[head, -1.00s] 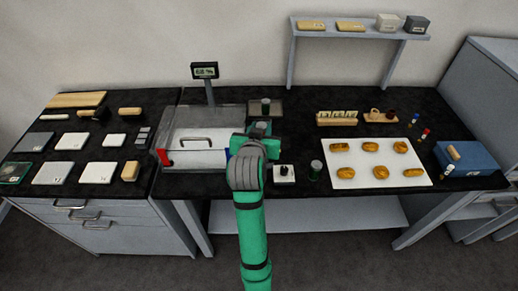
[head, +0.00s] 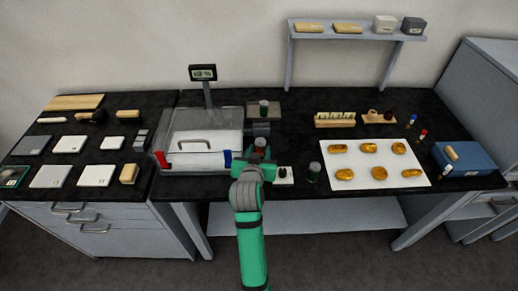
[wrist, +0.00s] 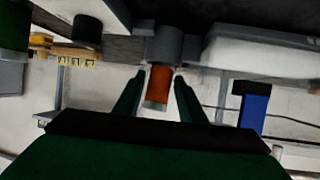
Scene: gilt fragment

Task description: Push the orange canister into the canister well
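The orange canister (head: 260,143) shows in the head view just beyond my gripper (head: 257,158). In the wrist view the canister (wrist: 158,84) is between my two finger tips (wrist: 159,76), with a light-grey near end. Its far end meets a dark grey round housing (wrist: 168,45), which looks like the canister well; I cannot tell how deep it sits. In the head view the grey well block (head: 261,129) is at the right side of the balance-like box. My gripper is open, with narrow gaps showing between fingers and canister.
The clear-walled box with a white handled lid (head: 208,140) stands left, with a red part (head: 161,159) and a blue part (head: 227,158) at its front. A white tray (head: 372,183) holds several golden pieces.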

